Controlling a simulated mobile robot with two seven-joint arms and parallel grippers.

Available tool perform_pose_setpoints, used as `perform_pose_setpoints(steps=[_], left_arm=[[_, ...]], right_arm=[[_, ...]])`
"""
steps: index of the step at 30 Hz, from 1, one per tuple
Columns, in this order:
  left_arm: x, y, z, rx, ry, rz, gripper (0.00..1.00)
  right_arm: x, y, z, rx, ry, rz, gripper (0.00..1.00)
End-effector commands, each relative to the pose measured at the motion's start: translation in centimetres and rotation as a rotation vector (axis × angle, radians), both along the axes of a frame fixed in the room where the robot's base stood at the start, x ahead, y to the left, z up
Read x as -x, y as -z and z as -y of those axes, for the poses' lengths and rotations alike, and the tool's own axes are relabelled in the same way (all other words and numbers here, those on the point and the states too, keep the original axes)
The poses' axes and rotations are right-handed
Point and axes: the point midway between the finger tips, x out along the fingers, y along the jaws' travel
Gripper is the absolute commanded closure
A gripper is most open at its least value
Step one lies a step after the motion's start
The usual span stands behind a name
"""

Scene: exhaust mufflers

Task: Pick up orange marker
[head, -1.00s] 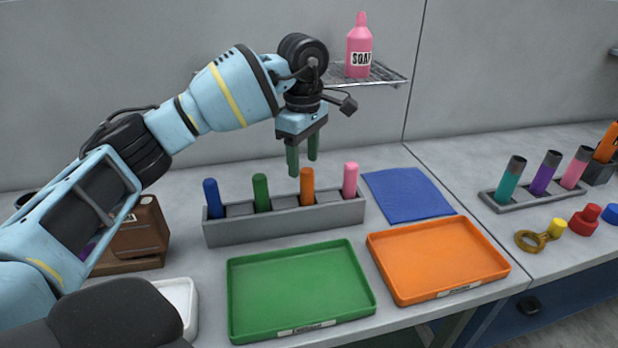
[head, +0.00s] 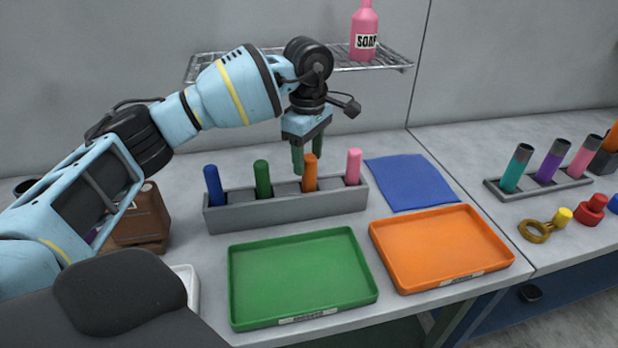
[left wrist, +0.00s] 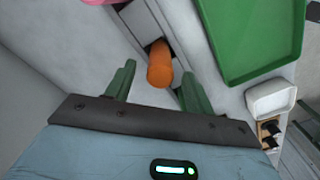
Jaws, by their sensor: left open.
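The orange marker (head: 310,172) stands upright in a slot of the grey holder (head: 290,212), between the green marker (head: 262,178) and the pink marker (head: 353,166). My left gripper (head: 308,166) is open, pointing down at the top of the orange marker, with one finger hiding part of its left side. In the left wrist view the orange marker (left wrist: 160,66) shows between the two open green fingers (left wrist: 156,88), and I see no finger closed on it. My right gripper is not in view.
A blue marker (head: 213,186) stands at the holder's left end. A green tray (head: 300,275) and an orange tray (head: 440,248) lie in front. A blue cloth (head: 410,183) lies to the right. A wire shelf (head: 375,64) with a soap bottle (head: 364,32) is behind.

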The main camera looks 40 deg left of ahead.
Motion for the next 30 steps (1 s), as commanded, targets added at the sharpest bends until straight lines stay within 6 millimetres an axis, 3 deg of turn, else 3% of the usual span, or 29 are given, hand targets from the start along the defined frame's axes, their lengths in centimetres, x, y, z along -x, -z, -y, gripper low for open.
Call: perform_pose_setpoints(steps=[7,17,27,30], left_arm=[[0.0,3.2,0.3,0.0,0.0,-0.001,0.46],[0.0,3.8,0.3,0.0,0.0,0.001,0.48],[0.0,3.7,0.3,0.0,0.0,0.001,0.92],[0.0,3.7,0.3,0.0,0.0,0.001,0.92]], right_arm=[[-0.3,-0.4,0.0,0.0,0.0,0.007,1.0],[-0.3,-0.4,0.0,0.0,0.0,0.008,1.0],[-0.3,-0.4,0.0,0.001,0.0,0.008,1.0],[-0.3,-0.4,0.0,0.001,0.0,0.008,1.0]])
